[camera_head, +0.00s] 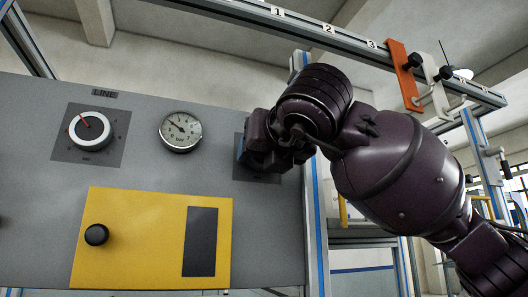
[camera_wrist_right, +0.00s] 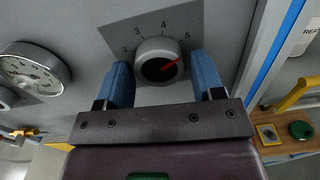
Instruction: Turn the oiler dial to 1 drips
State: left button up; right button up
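A light grey dial (camera_wrist_right: 158,60) with a dark centre and a red pointer shows in the right wrist view. It sits on a darker plate (camera_wrist_right: 205,20) printed with 2, 3, 4 and 5. The red pointer is turned to the upper right, near the 5. My right gripper (camera_wrist_right: 160,66) has its two blue fingers on either side of the dial, with gaps showing between them and it. In the head view my right gripper (camera_head: 246,154) is at the right of the grey panel and hides this dial. My left gripper is out of view.
The grey panel (camera_head: 140,165) also carries a LINE dial (camera_head: 90,131) with a red pointer, a round gauge (camera_head: 181,130) and a yellow plate (camera_head: 140,245) with a black knob (camera_head: 96,235). A rail (camera_head: 330,45) with numbered labels and an orange bracket (camera_head: 403,75) runs above.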

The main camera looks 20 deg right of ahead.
jog(key=c, duration=0.6)
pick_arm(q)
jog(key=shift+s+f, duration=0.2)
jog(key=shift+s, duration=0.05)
